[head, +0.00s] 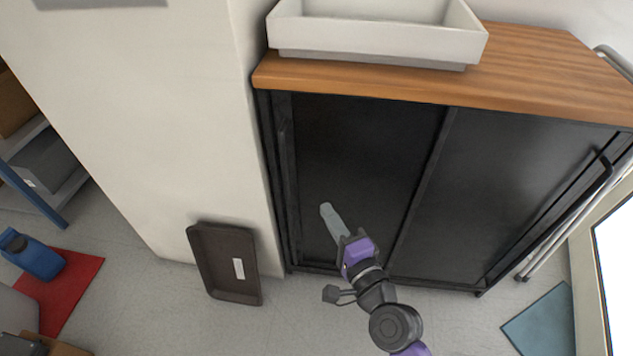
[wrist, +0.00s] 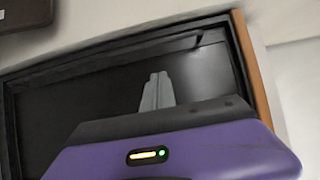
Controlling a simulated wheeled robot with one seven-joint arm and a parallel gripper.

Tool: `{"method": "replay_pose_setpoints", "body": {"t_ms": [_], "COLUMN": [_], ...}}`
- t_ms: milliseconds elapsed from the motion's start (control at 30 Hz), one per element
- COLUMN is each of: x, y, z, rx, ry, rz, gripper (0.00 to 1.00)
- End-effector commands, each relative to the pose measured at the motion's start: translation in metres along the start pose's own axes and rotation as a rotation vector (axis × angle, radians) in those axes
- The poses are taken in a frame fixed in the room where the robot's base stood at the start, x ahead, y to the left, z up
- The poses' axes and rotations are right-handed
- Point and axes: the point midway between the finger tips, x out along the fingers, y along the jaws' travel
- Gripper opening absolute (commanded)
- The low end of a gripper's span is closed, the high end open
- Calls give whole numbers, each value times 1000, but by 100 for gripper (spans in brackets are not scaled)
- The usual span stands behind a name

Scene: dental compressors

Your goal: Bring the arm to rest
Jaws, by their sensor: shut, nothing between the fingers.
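My arm reaches up from the lower right of the head view. My gripper (head: 331,215) is in front of the black cabinet, before its left door panel. In the wrist view the two grey fingers of my gripper (wrist: 157,90) are together, with nothing between them. The purple gripper body fills the lower part of that view. The black cabinet (head: 375,150) has a wooden top and dark sliding panels, which look shut. It also shows behind the fingers in the wrist view (wrist: 90,105). I cannot tell how far the fingertips are from the panel.
A white basin (head: 375,35) stands on the wooden top (head: 540,75). A dark tray (head: 225,285) leans against the white wall left of the cabinet. A blue container (head: 32,255) is by a red mat (head: 72,285) at far left. A teal mat (head: 543,325) lies at lower right.

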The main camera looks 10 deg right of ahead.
Motion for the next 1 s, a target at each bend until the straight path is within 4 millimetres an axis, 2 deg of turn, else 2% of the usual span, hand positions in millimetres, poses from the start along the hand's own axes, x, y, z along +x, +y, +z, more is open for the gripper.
{"method": "replay_pose_setpoints", "body": {"t_ms": [233, 333, 433, 667, 1000], "x": [-1, -1, -5, -73, -205], "y": [0, -2, -26, -30, -32], "z": [0, -3, -12, -25, -27], "rx": [-8, -68, -239, -629, -1137], "ry": [0, 14, 58, 155, 209], "rz": [0, -8, -51, -28, 103], "gripper": [0, 0, 0, 0, 0]}}
